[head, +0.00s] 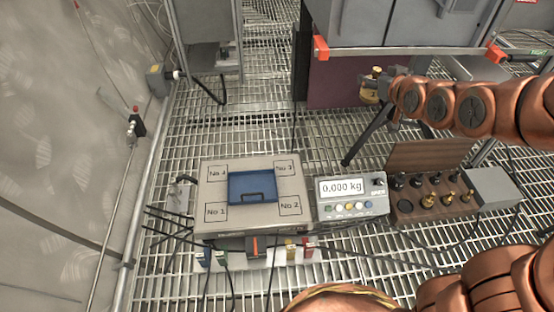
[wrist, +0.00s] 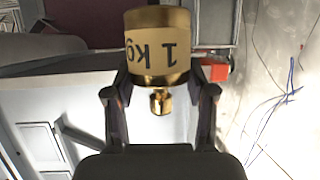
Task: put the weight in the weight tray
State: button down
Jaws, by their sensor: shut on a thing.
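The brass weight (wrist: 158,45), marked "1 kg", is held in my gripper (wrist: 159,78) in the wrist view. The two dark fingers are shut on its lower sides in the picture, and its knob points back toward the palm. In the head view the weight (head: 370,92) hangs in the air at the upper right, at the end of my copper arm. The blue weight tray (head: 252,201) sits on the square scale plate, far below and left of the weight. The tray looks empty.
The scale plate (head: 213,190) has corners labelled with numbers. Its display unit (head: 350,190) reads 0.000 kg. An open wooden case (head: 425,156) with several small weights stands at the right, beside a grey box (head: 492,188). Cables run over the grating floor in front.

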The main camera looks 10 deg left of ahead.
aim_at(252, 188)
jog(key=u, duration=3.85)
jog(key=k, duration=1.25)
jog(key=z, duration=1.1)
jog(key=i, duration=0.5)
jog(key=u, duration=0.1)
